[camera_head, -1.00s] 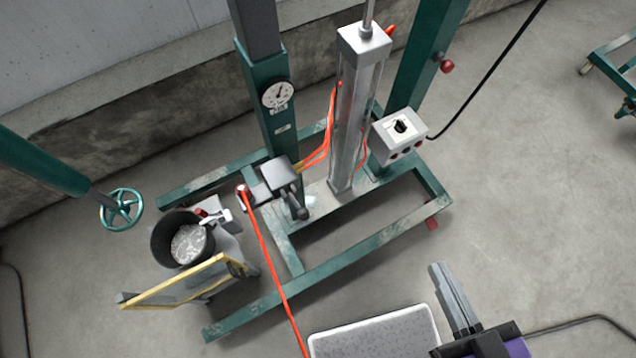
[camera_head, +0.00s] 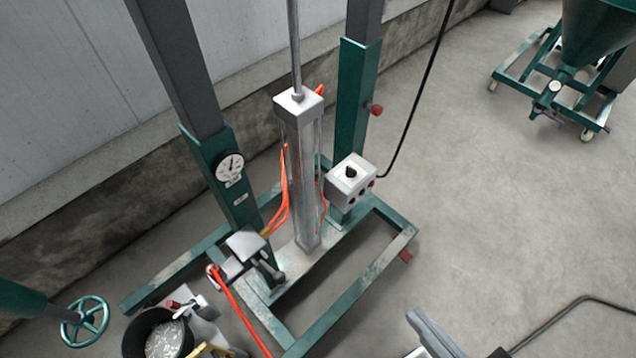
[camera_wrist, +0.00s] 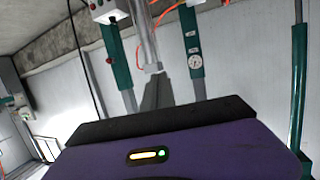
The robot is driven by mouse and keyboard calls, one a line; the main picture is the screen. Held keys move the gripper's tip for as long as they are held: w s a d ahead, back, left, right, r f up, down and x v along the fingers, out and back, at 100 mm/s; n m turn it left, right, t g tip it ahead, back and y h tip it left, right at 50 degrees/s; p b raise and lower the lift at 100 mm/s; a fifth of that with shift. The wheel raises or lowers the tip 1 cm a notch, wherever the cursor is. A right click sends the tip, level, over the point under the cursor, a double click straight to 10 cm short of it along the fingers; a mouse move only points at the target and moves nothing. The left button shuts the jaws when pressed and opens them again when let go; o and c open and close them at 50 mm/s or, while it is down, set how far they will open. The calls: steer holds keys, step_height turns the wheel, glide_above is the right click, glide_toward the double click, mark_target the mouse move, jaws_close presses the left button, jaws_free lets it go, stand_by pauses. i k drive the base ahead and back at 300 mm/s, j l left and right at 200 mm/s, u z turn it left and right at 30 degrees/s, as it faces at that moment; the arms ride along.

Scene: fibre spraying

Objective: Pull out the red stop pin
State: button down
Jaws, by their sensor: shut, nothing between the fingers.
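A small red knob (camera_head: 375,109), which looks like the red stop pin, sticks out of the right side of the right green post (camera_head: 355,130). It also shows in the wrist view (camera_wrist: 110,61), on the left post there. My gripper (camera_head: 418,318) is at the bottom of the head view, shut and empty, well below and apart from the knob. In the wrist view its grey fingers (camera_wrist: 157,88) are together, pointing toward the frame and touching nothing. The part of the pin inside the post is hidden.
A grey cylinder (camera_head: 305,170) with orange hoses and a white control box (camera_head: 351,181) stand by the post. A black cable (camera_head: 428,85) hangs to its right. A green base frame (camera_head: 340,312) lies on the floor. A green hopper cart (camera_head: 560,85) is at upper right. Floor between is clear.

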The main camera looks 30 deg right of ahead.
mark_target(376, 109)
steer(key=i+l, duration=0.1)
steer(key=l, duration=0.75)
steer(key=i+l+z, duration=0.1)
steer(key=l, duration=0.3)
